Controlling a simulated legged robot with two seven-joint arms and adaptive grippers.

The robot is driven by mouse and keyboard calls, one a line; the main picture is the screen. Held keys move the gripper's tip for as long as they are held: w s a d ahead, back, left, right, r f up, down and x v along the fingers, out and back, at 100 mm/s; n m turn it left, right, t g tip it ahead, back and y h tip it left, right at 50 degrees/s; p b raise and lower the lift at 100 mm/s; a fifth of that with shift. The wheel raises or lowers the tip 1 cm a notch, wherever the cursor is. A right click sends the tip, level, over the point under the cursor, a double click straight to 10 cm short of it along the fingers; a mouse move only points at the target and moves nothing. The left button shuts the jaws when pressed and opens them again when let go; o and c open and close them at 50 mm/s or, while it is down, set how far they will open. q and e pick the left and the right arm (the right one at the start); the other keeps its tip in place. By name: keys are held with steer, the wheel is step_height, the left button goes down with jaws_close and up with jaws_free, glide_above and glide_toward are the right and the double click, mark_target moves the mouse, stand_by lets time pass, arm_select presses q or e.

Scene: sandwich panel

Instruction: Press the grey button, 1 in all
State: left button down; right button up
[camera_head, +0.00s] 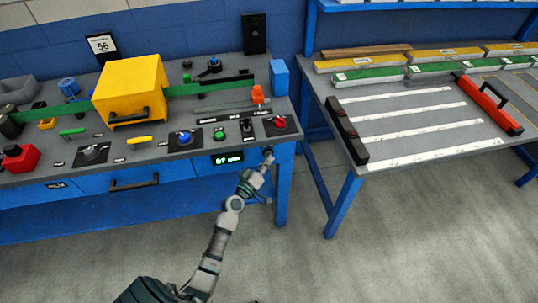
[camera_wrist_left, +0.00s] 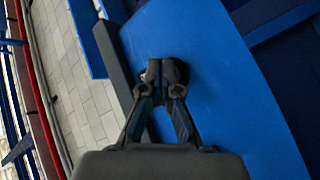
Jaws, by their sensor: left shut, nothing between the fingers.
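My left gripper (camera_head: 266,158) is shut with nothing between its fingers. Its tips are at the blue front face of the bench, right of a green-lit display (camera_head: 227,158). In the wrist view the shut fingertips (camera_wrist_left: 164,76) are over a dark round fitting (camera_wrist_left: 184,68) on the blue panel (camera_wrist_left: 215,75), touching it or very close. The fingers cover most of this fitting. I cannot make out a grey button cap or whether it is pushed in. My right gripper is not in view.
The bench top above holds a red button (camera_head: 280,122), a green button (camera_head: 219,135), a blue knob (camera_head: 184,137) and a yellow box (camera_head: 131,90). A drawer handle (camera_head: 134,183) sticks out at left. A second table (camera_head: 440,105) stands right, across a gap.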

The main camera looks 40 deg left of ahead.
arm_select(q)
steer(key=shift+w+a+f, duration=0.1)
steer(key=shift+a, duration=0.2)
steer(key=shift+d, duration=0.2)
steer(key=shift+s+d+p, duration=0.3)
steer(key=shift+s+d, duration=0.1)
steer(key=shift+d, duration=0.2)
steer(key=s+d, duration=0.1)
steer(key=d, duration=0.1)
steer(key=s+d+p, duration=0.1)
steer(key=s+d, duration=0.1)
steer(key=shift+s, duration=0.1)
stand_by(0.4)
